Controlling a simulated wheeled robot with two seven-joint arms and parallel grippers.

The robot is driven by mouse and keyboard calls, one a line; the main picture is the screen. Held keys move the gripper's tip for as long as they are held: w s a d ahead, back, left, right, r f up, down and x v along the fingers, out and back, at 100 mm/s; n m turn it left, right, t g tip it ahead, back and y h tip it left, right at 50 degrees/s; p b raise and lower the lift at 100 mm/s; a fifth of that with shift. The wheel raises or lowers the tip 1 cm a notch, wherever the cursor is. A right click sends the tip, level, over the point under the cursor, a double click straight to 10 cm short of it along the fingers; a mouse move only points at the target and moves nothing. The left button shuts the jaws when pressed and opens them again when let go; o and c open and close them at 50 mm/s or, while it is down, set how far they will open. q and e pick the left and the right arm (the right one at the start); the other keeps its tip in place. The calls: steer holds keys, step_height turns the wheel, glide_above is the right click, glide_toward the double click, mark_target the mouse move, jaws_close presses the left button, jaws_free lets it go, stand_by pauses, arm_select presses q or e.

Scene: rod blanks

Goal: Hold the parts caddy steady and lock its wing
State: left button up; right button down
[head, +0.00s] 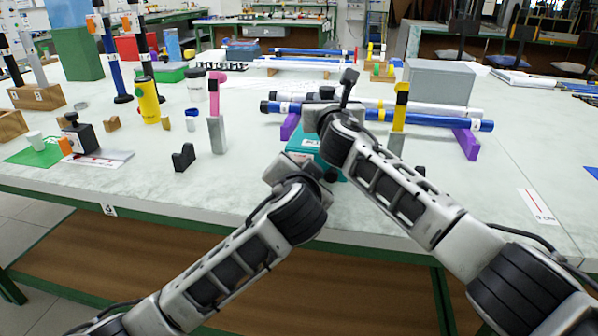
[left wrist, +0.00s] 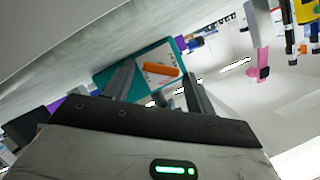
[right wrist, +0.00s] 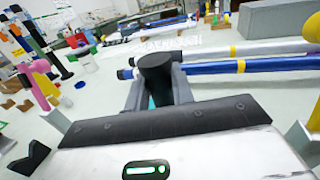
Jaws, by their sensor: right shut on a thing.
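The teal parts caddy (head: 303,143) stands near the front edge of the table, mostly hidden behind my two grippers. In the left wrist view the caddy (left wrist: 107,78) shows a teal face with a white label and an orange bar (left wrist: 161,69). My left gripper (left wrist: 157,70) is at the caddy with its fingers wide apart; I cannot tell whether they touch it. My right gripper (right wrist: 157,85) is shut on a black round-topped knob (right wrist: 156,68) above the caddy. A bit of teal shows below the knob. I cannot make out which part is the wing.
Blue and white rods (head: 440,119) lie on purple supports (head: 466,143) just behind and right of my grippers. A pink-topped post (head: 216,105) and a small black V-block (head: 184,157) stand to the left. A grey box (head: 440,80) is behind. The table's right front is mostly clear.

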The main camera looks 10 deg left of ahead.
arm_select(q)
steer(key=shift+s+r, duration=0.1)
steer(key=v, duration=1.1)
steer(key=shift+s, duration=0.4)
steer(key=shift+r, duration=0.1)
